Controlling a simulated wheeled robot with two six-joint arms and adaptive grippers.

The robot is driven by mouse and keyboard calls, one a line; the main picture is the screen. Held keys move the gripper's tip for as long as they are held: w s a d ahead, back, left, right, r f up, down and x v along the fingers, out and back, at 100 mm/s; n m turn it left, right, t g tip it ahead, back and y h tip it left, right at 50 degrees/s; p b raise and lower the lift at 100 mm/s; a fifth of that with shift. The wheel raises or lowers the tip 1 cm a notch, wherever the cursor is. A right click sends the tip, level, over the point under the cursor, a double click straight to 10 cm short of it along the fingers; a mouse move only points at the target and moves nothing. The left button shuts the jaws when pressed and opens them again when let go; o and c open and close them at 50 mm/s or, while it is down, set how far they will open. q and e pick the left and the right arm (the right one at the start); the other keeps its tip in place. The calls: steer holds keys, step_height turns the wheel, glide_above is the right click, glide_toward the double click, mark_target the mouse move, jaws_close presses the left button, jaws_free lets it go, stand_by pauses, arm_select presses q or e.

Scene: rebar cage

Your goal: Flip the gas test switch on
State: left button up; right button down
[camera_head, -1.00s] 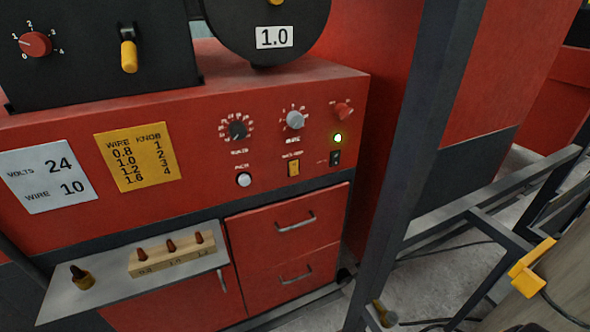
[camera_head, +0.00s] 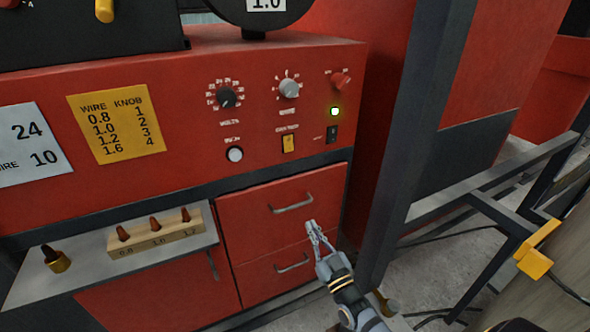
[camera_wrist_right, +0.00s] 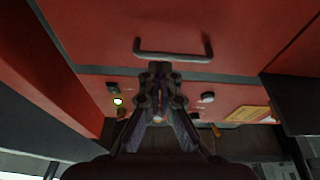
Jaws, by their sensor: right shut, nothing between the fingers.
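A yellow rocker switch (camera_head: 288,143) sits low on the red machine's front panel, under a small label too blurred to read surely; it looks like the gas test switch. Whether it is on or off I cannot tell. My right gripper (camera_head: 312,226) is shut and empty in front of the drawers, below the switch and apart from it. In the right wrist view, my right gripper (camera_wrist_right: 159,72) covers the middle of the panel, and I cannot make out the yellow switch there. My left gripper is not in view.
A black switch (camera_head: 332,133) under a lit green lamp (camera_head: 335,111) and a white button (camera_head: 235,155) flank the yellow switch. Knobs sit above. Drawer handles (camera_head: 292,204) stick out near my gripper. A dark post (camera_head: 415,130) stands to the right.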

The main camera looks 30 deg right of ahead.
steer(key=s+a+r+t, duration=0.1)
steer(key=s+r+t, duration=0.2)
steer(key=r, duration=0.9)
steer(key=shift+s+a+r+m+t+b, duration=0.2)
steer(key=shift+r+m+t+b, duration=0.1)
steer(key=shift+t+b, duration=0.15)
steer(key=shift+w, duration=0.1)
steer(key=p, duration=0.4)
glide_toward(290, 145)
step_height(290, 145, up, 4)
steer(key=w, duration=0.4)
steer(key=shift+w+f, duration=0.25)
